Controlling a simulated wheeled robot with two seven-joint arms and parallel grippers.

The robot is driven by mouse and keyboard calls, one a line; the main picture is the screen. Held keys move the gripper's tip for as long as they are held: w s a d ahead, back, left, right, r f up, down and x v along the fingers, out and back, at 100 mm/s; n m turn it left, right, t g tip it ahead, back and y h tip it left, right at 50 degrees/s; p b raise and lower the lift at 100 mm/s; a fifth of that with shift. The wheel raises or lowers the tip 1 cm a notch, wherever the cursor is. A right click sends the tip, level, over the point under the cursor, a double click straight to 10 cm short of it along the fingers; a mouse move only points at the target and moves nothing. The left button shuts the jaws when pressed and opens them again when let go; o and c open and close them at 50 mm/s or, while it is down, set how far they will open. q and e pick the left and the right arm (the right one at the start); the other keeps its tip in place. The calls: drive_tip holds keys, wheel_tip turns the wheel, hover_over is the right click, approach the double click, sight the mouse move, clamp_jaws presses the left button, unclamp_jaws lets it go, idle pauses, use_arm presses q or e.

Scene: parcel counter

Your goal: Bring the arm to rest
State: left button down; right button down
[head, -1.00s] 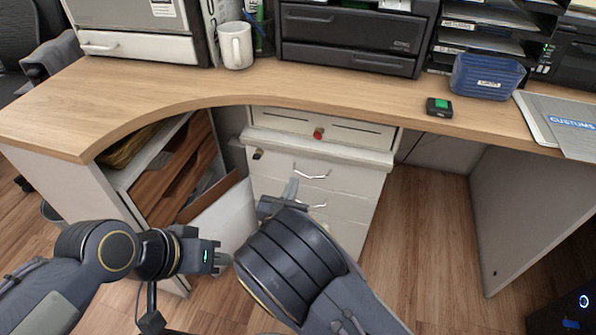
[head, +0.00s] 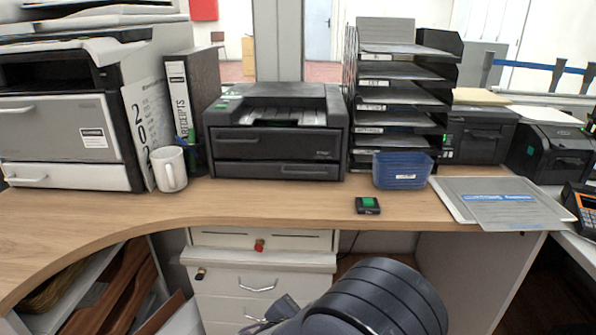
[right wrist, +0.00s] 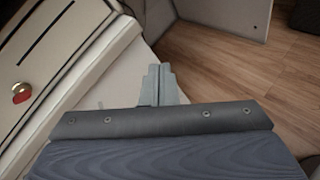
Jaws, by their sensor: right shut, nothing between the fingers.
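My right arm (head: 375,300) rises at the bottom of the head view, in front of the drawer unit (head: 255,283) under the counter. My right gripper (right wrist: 159,78) shows in the right wrist view with its two grey fingers together, shut and empty. The white drawer unit also fills the left of that view (right wrist: 65,62). In the head view the arm's thick dark link and the lower picture edge leave little of the gripper to see. My left gripper is out of view.
The wooden counter (head: 275,203) spans the head view. On it are a white mug (head: 169,169), a printer (head: 275,140), a blue bin (head: 402,172), a small device with a green top (head: 367,205) and a clipboard (head: 500,205). A red knob (head: 259,245) sits on the drawer unit.

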drive_tip(key=s+d+r+m+g+y, duration=0.1)
drive_tip(key=s+d+m+g+y, duration=0.1)
drive_tip(key=s+d+m+g, duration=0.45)
drive_tip(key=s+d+r+m+g+y, duration=0.1)
drive_tip(key=s+d+m+g, duration=0.15)
drive_tip(key=d+m, duration=0.55)
drive_tip(key=s+d+r+m+t+y, duration=0.2)
drive_tip(key=s+r+m+y, duration=0.15)
drive_tip(key=s+m, duration=0.3)
drive_tip(key=s+d+r+m+t+y, duration=0.1)
drive_tip(key=s+r+m+t+y, duration=0.1)
drive_tip(key=s+m+y, duration=0.45)
wheel_tip(320, 180, up, 32)
drive_tip(key=s+n+h+p, duration=0.1)
drive_tip(key=p, duration=3.1)
drive_tip(key=shift+d+r+g+h, duration=0.15)
drive_tip(key=shift+r+g+h, duration=0.05)
drive_tip(key=shift+g+h, duration=0.1)
